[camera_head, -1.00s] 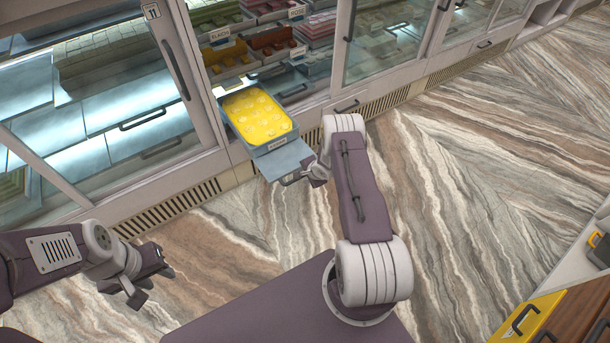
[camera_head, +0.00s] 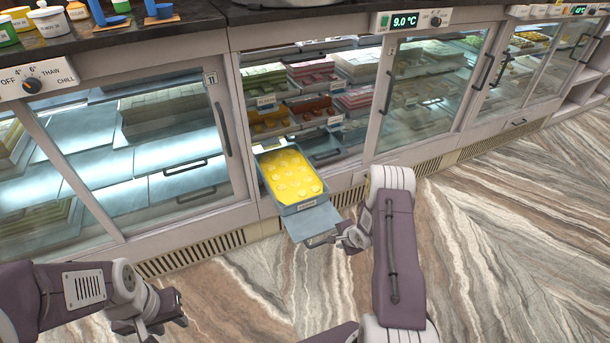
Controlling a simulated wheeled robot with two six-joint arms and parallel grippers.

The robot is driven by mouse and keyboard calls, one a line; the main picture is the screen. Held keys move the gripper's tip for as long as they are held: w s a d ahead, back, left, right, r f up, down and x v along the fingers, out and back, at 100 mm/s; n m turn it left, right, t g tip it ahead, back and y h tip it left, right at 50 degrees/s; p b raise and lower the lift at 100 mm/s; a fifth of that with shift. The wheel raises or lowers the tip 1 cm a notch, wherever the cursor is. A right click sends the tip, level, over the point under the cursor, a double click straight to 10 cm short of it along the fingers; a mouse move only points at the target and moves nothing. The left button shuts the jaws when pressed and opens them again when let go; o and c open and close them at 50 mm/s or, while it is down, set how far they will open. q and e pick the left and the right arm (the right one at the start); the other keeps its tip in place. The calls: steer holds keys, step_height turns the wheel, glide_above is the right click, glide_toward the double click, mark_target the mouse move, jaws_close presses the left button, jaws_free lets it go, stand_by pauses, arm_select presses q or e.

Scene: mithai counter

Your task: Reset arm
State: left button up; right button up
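My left gripper (camera_head: 165,318) hangs at the lower left over the floor, empty, with its fingers apart. My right arm (camera_head: 396,250) reaches in from the bottom, and its gripper (camera_head: 345,238) is beside the front of a pulled-out grey drawer tray (camera_head: 313,222). The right fingers are small and partly hidden by the wrist, so I cannot tell whether they are shut or touch the tray. The tray holds a yellow slab of sweets (camera_head: 291,175) with pale round toppings.
The tray sticks out of a glass-fronted chilled counter (camera_head: 240,140) with an open bay of coloured sweets (camera_head: 300,90). A dark countertop (camera_head: 150,32) carries lidded pots (camera_head: 50,20) at the upper left. A display (camera_head: 404,21) reads 9.0 °C. The marbled floor (camera_head: 520,240) at right is clear.

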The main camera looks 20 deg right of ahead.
steer(key=w+a+r+n+t, duration=0.2)
steer(key=w+a+r, duration=0.2)
steer(key=w+r, duration=0.55)
steer(key=s+a+r+n, duration=0.1)
steer(key=a+r, duration=0.2)
steer(key=r, duration=0.4)
steer(key=s+a+r+n, duration=0.1)
steer(key=a+r, duration=0.3)
steer(key=r, duration=0.3)
steer(key=s+a+r+n, duration=0.3)
steer(key=s+r, duration=0.2)
steer(key=s, duration=0.1)
steer(key=s+a+f+n+g, duration=0.1)
steer(key=s+f+n+g, duration=0.15)
steer(key=s, duration=0.45)
steer(key=s+f+n+g, duration=0.15)
steer(key=s+n, duration=0.25)
steer(key=s, duration=0.4)
steer(key=s+a+f+n+g, duration=0.1)
steer(key=s+n+g, duration=0.25)
steer(key=s, duration=0.35)
step_height(320, 180, up, 15)
steer(key=p, duration=1.5)
steer(key=shift+d+r, duration=0.15)
steer(key=shift+r, duration=0.05)
